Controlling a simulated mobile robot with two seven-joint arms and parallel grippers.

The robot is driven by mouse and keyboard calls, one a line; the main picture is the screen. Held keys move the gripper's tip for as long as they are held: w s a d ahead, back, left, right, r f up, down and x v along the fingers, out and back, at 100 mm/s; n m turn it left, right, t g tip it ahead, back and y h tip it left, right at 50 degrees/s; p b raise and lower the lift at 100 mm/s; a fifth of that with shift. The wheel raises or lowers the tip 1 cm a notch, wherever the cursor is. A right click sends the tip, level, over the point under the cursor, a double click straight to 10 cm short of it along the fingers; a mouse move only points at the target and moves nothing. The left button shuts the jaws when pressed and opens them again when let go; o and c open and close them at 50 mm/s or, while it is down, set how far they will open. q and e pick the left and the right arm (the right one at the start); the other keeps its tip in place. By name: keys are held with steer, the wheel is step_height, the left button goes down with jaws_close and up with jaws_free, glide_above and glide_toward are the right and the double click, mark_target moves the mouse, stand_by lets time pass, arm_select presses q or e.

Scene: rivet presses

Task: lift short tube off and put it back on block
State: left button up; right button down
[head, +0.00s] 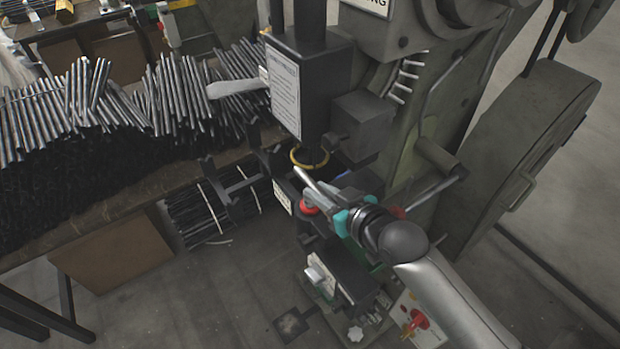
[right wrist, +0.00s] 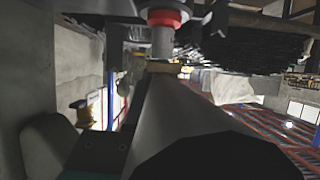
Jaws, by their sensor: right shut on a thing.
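My right gripper (head: 335,203) reaches in from the lower right in the head view, at the front of the rivet press. It is shut on the short tube (head: 314,184), a thin silver-grey tube that slants up and to the left towards the press opening. In the right wrist view the tube (right wrist: 185,115) looms large and grey, running away from the camera. The dark block (head: 345,178) in the press is partly hidden behind the gripper and tube. I cannot tell whether the tube touches it. My left gripper is not in view.
A yellow ring (head: 309,160) sits under the press head (head: 311,90). A red button (head: 309,207) is close beside the tube. Heaps of metal rods (head: 150,100) lie on a bench at left. A large flywheel guard (head: 525,150) stands at right. Open floor (head: 230,280) lies at lower left.

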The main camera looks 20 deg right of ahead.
steer(key=s+d, duration=0.1)
steer(key=s, duration=0.2)
steer(key=s+d, duration=0.1)
steer(key=s, duration=0.3)
steer(key=s+d, duration=0.2)
steer(key=s, duration=0.2)
steer(key=shift+s, duration=0.15)
steer(key=shift+r+p, duration=0.15)
steer(key=shift+p, duration=0.3)
steer(key=shift+r+p, duration=1.6)
steer(key=shift+p, duration=0.6)
steer(key=s+a+p, duration=0.4)
steer(key=s+a, duration=0.1)
steer(key=a, duration=0.9)
steer(key=shift+f, duration=0.1)
